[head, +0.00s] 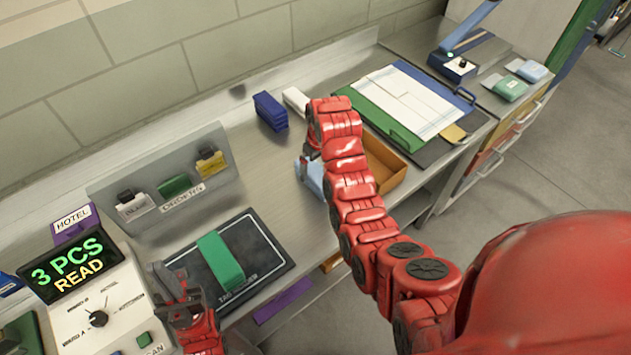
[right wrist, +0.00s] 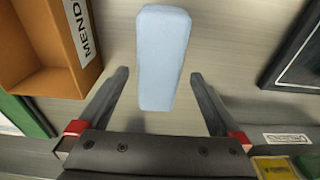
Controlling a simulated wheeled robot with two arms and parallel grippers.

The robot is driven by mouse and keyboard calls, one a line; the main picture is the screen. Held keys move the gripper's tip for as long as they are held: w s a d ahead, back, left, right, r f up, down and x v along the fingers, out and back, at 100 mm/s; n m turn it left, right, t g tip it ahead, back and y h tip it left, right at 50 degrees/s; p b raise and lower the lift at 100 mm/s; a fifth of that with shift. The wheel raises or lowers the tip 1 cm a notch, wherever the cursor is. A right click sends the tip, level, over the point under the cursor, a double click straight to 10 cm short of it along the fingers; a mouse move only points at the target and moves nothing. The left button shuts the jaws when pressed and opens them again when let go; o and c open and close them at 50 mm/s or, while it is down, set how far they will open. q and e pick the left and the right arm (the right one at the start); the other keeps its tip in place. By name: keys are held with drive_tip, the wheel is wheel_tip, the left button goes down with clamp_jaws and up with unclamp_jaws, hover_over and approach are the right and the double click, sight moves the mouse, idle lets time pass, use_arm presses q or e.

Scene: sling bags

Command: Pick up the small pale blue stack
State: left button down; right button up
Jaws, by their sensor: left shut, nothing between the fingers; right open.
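The small pale blue stack (head: 315,178) lies on the grey bench, partly hidden behind my right arm in the head view. In the right wrist view the pale blue stack (right wrist: 163,50) is a long block pointing away from the gripper. My right gripper (right wrist: 160,75) is open, with the near end of the stack appearing between its fingers and a gap on both sides. I cannot tell the height left between fingers and stack. In the head view my right gripper (head: 303,168) is mostly hidden by its arm. My left gripper (head: 172,285) is shut and empty at the lower left, beside the dark mat.
An orange-brown tray (head: 392,184) stands right of the stack; its labelled wall (right wrist: 78,25) is close in the wrist view. A dark mat (head: 262,238) holds a green stack (head: 219,262). A dark blue stack (head: 270,112) stands behind. A counter reads "3 PCS READ" (head: 70,268).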

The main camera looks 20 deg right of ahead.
sight(316, 172)
wheel_tip(316, 172, down, 3)
drive_tip(key=p, duration=0.3)
drive_tip(key=shift+w+f, duration=0.1)
drive_tip(key=shift+f, duration=0.05)
drive_tip(key=shift+w+f+p, duration=0.1)
drive_tip(key=shift+f+p, duration=0.25)
drive_tip(key=shift+f, duration=0.5)
drive_tip(key=c, duration=1.4)
drive_tip(key=shift+r, duration=0.1)
